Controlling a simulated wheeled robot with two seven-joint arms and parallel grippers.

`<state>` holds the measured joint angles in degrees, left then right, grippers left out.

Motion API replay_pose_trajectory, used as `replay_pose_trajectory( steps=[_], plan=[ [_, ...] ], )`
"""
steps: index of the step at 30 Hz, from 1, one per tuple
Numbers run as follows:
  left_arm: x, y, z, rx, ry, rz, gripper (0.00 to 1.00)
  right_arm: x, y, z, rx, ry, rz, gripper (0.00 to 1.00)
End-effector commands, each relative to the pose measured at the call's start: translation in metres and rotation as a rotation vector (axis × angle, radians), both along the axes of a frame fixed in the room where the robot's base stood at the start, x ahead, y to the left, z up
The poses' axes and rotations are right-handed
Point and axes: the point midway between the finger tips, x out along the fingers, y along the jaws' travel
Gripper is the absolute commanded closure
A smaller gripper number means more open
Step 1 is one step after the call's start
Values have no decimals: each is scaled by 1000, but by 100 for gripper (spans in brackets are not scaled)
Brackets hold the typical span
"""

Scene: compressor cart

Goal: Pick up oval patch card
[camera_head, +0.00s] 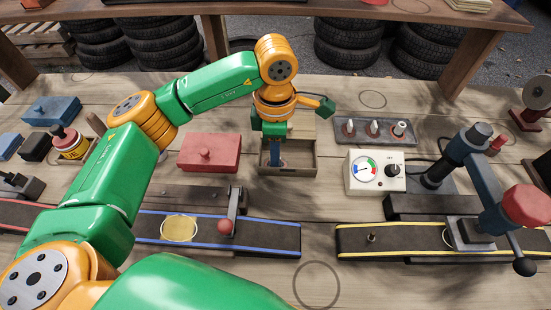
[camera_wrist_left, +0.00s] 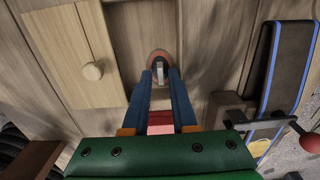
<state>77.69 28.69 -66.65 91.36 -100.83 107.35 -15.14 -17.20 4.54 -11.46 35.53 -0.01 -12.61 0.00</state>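A reddish-brown oval with a pale grey middle, which looks like the oval patch card (camera_wrist_left: 160,58), lies on a wooden surface just past my left fingertips in the left wrist view. My left gripper (camera_wrist_left: 161,76) is open, with its two blue fingers apart on either side of the oval's near end. I cannot tell whether they touch it. In the head view my left gripper (camera_head: 277,162) points down into a shallow wooden tray (camera_head: 304,172). The oval is hidden there behind the gripper. My right gripper is not in view.
A red lidded box (camera_head: 208,152) stands left of the tray. A gauge box (camera_head: 375,172) and a grey rack (camera_head: 374,131) stand to its right. In front runs a blue-edged belt (camera_head: 270,235) with a yellow oval (camera_head: 179,229) and a red-balled lever (camera_head: 225,227).

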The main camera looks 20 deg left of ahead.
Motion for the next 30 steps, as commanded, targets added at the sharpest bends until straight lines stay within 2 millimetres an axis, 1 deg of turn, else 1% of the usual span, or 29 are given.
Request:
replay_pose_trajectory(
  steps=[1, 3, 8, 9, 11, 23, 26, 29, 30],
  plan=[
    [-1, 0, -5, 0, 2, 0, 75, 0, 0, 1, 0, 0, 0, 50],
    [0, 0, -7, 0, 0, 0, 75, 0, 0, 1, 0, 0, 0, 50],
    [0, 0, -8, -1, -1, 0, 75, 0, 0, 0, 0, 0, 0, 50],
    [0, 0, -7, 0, -1, 0, 85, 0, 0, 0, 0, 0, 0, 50],
    [0, 0, -7, 0, -1, 0, 100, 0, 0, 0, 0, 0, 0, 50],
    [0, 0, -6, -1, -1, 0, 100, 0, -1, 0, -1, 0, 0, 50],
    [1, 0, 3, 0, -4, 0, 100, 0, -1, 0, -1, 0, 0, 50],
    [1, 0, 21, -1, -5, 0, 100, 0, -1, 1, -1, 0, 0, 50],
    [-2, -2, 29, -2, -6, -3, 100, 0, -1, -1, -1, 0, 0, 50]
  ],
)
